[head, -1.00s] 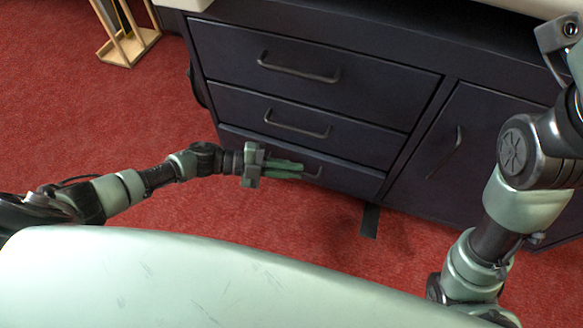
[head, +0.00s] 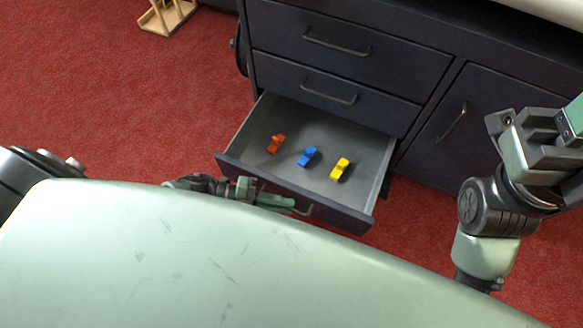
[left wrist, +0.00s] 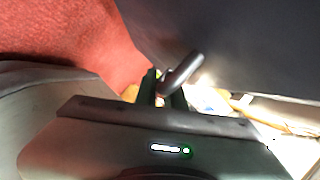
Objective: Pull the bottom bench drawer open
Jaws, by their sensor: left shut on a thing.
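The bottom drawer (head: 228,166) of the dark bench is pulled well out, and its grey inside shows. Its bar handle (head: 304,211) is on the low front panel, partly hidden by my left gripper (head: 285,203). That gripper is shut on the handle. In the left wrist view, the handle (left wrist: 182,73) shows as a dark bar at the fingertips. An orange, a blue and a yellow small toy-like piece (head: 275,144) (head: 308,157) (head: 340,168) lie in the drawer. My right arm stands at the right, away from the drawer; its jaws cannot be made out.
Two shut drawers (head: 345,50) with bar handles are above the open one. A shut cupboard door (head: 480,105) is to their right. A wooden stand (head: 168,16) is on the red carpet (head: 110,100) at the back left. My pale green body is close to the drawer front.

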